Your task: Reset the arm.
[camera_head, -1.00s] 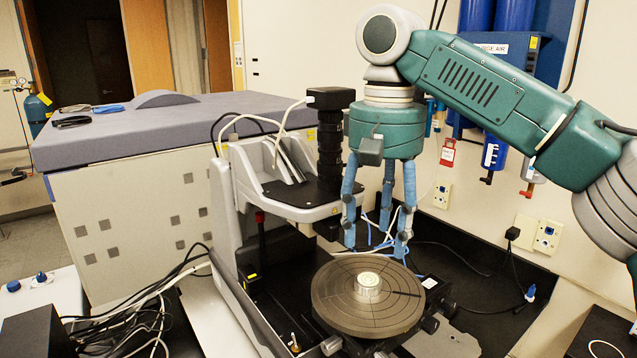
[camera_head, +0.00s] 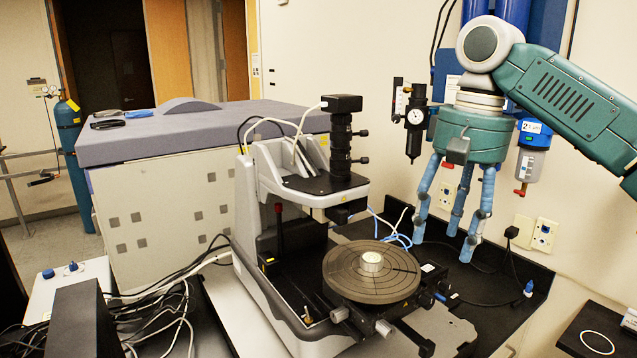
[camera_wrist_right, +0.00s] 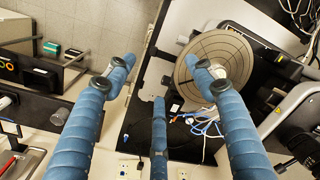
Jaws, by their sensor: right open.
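My right gripper (camera_head: 446,242) hangs from the green arm with its three blue fingers pointing down, spread and empty. It is to the right of the profiler's round grey stage (camera_head: 343,278), near the wall. A small pale metal cylinder (camera_head: 371,262) sits near the middle of the stage. In the right wrist view my right gripper (camera_wrist_right: 160,75) shows its fingers apart with nothing between them. The stage (camera_wrist_right: 212,44) lies there beyond the right-hand finger, which covers part of it. My left gripper is in neither view.
The profiler's column with its black camera tube (camera_head: 341,148) stands left of the stage. Blue and white tubes (camera_head: 392,235) run behind the stage. Cables clutter the left front.

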